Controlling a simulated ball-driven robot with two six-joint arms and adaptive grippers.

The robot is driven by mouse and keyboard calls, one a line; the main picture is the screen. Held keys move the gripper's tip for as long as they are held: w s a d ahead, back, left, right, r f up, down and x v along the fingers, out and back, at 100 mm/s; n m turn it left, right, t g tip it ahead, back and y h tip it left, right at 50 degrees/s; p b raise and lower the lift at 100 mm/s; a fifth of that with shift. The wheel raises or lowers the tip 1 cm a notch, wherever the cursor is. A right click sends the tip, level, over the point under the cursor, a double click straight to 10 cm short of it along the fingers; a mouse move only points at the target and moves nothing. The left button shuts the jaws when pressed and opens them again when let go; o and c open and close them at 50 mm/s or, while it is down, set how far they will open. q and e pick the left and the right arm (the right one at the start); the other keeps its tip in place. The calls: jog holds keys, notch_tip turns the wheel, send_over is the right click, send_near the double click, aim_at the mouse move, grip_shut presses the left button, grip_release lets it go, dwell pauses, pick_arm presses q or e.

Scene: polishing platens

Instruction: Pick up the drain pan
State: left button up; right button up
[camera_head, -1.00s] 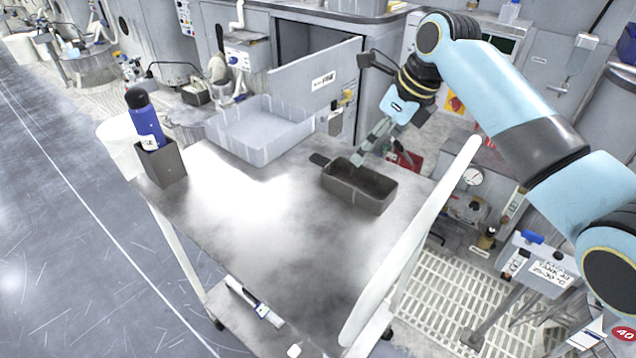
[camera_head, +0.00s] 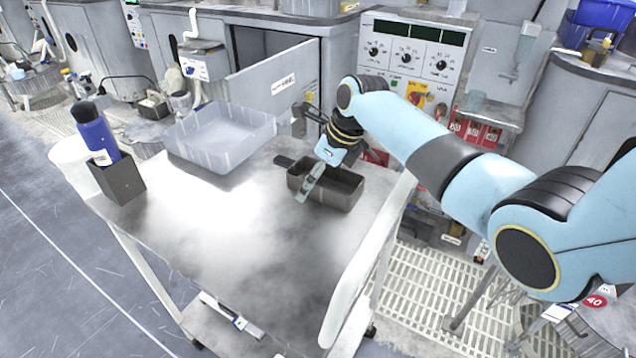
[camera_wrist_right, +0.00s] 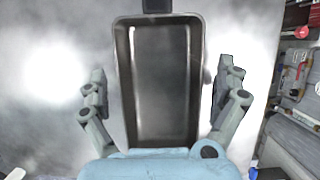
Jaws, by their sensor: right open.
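The drain pan (camera_head: 338,193) is a dark grey rectangular pan with a short handle at its left end. It sits upright on the cart top, near the cart's right side. In the right wrist view the pan (camera_wrist_right: 160,85) lies between the two spread fingers, its handle at the top. My right gripper (camera_head: 309,184) is open at the pan's near side, with one finger showing in front of the pan wall. In the wrist view the right gripper (camera_wrist_right: 163,88) has a finger on each side, with gaps to the pan walls. My left gripper is not in view.
The grey metal cart top (camera_head: 215,235) is clear in front of the pan. A translucent tub (camera_head: 220,140) stands behind and left. A dark square holder (camera_head: 120,180) with a blue bottle (camera_head: 92,132) stands at the left edge. A white cart handle (camera_head: 365,265) rises at the right.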

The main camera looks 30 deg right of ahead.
jog(key=shift+r, duration=0.1)
jog(key=c, duration=1.3)
